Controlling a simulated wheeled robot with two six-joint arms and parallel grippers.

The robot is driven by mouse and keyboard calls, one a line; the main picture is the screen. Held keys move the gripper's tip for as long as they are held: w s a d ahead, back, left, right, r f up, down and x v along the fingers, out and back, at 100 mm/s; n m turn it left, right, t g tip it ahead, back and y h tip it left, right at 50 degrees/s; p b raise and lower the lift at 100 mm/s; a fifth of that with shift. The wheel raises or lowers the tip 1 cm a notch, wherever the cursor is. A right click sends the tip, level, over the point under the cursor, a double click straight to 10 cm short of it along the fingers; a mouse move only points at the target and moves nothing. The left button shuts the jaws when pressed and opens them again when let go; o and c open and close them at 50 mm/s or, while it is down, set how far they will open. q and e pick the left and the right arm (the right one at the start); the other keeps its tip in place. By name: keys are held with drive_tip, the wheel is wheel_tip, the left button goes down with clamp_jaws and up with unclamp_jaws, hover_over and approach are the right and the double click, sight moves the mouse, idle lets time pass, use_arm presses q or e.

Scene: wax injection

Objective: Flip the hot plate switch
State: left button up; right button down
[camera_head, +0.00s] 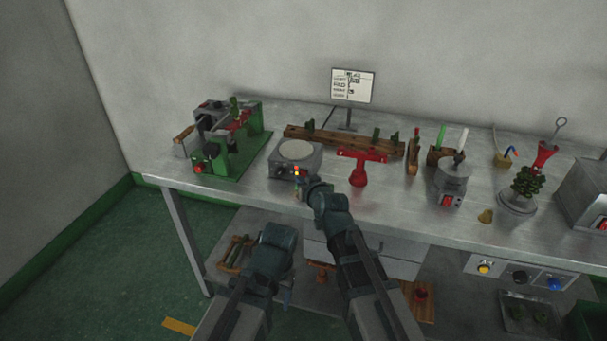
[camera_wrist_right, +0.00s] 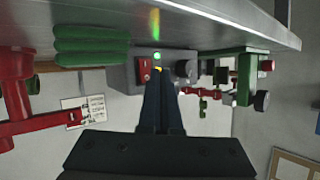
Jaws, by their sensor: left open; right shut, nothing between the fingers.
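The hot plate (camera_head: 296,160) is a grey box with a round pale top, near the front edge of the bench, left of centre. In the right wrist view, which is upside down, its front panel shows a red switch (camera_wrist_right: 144,70), a lit green lamp (camera_wrist_right: 157,56) and a dark knob (camera_wrist_right: 184,69). My right gripper (camera_head: 298,186) is shut and empty, its fingertips (camera_wrist_right: 160,74) at the panel beside the red switch. I cannot tell whether they touch it. My left gripper (camera_head: 287,296) is open, low in front of the bench, its fingers barely visible.
A green machine (camera_head: 240,140) stands left of the hot plate, and a red stand (camera_head: 359,168) stands to its right. A wooden rack (camera_head: 340,140) and a sign (camera_head: 352,86) are behind. A grey pot (camera_head: 452,178) stands further right. A lower shelf lies beneath.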

drive_tip(key=shift+w, duration=0.1)
idle(0.6)
drive_tip(key=shift+w+d, duration=0.15)
drive_tip(key=shift+w, duration=0.15)
drive_tip(key=shift+w+d+r, duration=0.1)
drive_tip(key=shift+w, duration=0.2)
idle(0.5)
drive_tip(key=shift+s, duration=0.1)
drive_tip(key=shift+s+a, duration=0.25)
drive_tip(key=shift+s, duration=0.35)
drive_tip(key=shift+s, duration=0.1)
drive_tip(key=shift+s+a+f+b, duration=0.15)
drive_tip(key=shift+s+a, duration=0.1)
drive_tip(key=shift+s, duration=0.5)
drive_tip(key=shift+s+a+f+b, duration=0.1)
drive_tip(key=shift+s+a, duration=0.15)
drive_tip(key=shift+s, duration=0.55)
drive_tip(key=shift+s+a+f+b, duration=0.15)
drive_tip(key=shift+s+a, duration=0.1)
drive_tip(key=shift+s, duration=0.5)
